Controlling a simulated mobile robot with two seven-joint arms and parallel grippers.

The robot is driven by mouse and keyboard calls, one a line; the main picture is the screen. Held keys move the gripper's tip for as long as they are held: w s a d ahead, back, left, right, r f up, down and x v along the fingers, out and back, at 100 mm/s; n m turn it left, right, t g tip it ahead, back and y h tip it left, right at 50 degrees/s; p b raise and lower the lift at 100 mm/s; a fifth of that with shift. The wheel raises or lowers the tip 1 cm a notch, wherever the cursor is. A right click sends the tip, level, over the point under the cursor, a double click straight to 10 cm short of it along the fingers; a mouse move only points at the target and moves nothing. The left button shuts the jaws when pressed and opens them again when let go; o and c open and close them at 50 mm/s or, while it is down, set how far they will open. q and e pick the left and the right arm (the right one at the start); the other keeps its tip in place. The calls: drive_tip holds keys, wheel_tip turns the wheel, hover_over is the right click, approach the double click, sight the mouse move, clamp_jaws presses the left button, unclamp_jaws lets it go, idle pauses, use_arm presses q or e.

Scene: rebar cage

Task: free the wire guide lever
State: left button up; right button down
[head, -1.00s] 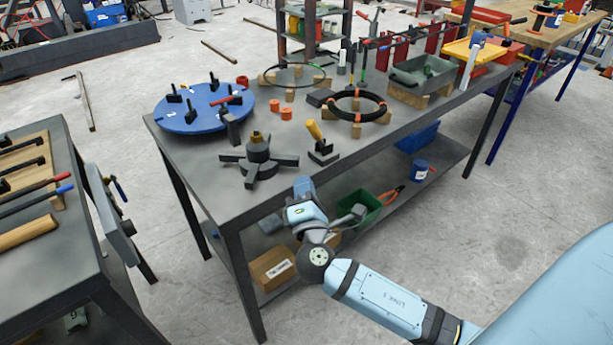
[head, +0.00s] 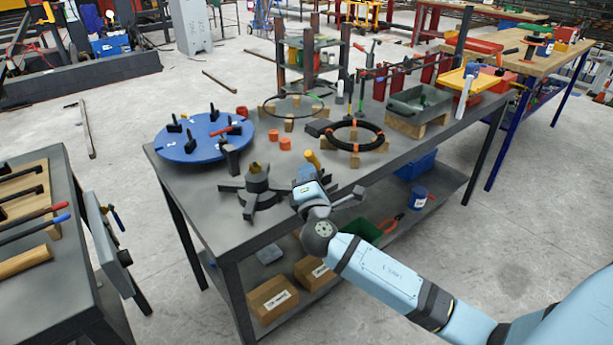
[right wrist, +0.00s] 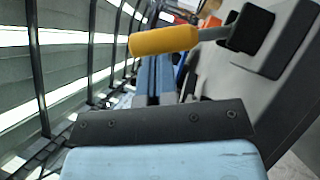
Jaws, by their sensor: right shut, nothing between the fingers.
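The wire guide lever has a yellow handle (head: 312,158) and stands near the front edge of the grey table (head: 219,205). Its base is hidden behind my right arm in the head view. In the right wrist view the yellow handle (right wrist: 165,40) lies across the upper middle, joined by a grey stem to a black base (right wrist: 250,28). My right gripper (head: 306,173) is at the table's front edge, just in front of the lever. Its narrow blue fingers (right wrist: 157,78) are shut and empty, pointing towards the handle; whether they touch it I cannot tell. My left gripper is not in view.
A dark spoked hub (head: 257,190) stands just left of the gripper. A blue disc with black clamps (head: 190,150) lies behind it. A black ring on wooden blocks (head: 355,137) is to the right, with a grey tray (head: 420,103) beyond. Boxes (head: 272,300) sit on the lower shelf.

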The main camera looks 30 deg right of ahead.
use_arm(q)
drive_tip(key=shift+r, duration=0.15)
use_arm(e)
drive_tip(key=shift+r, duration=0.1)
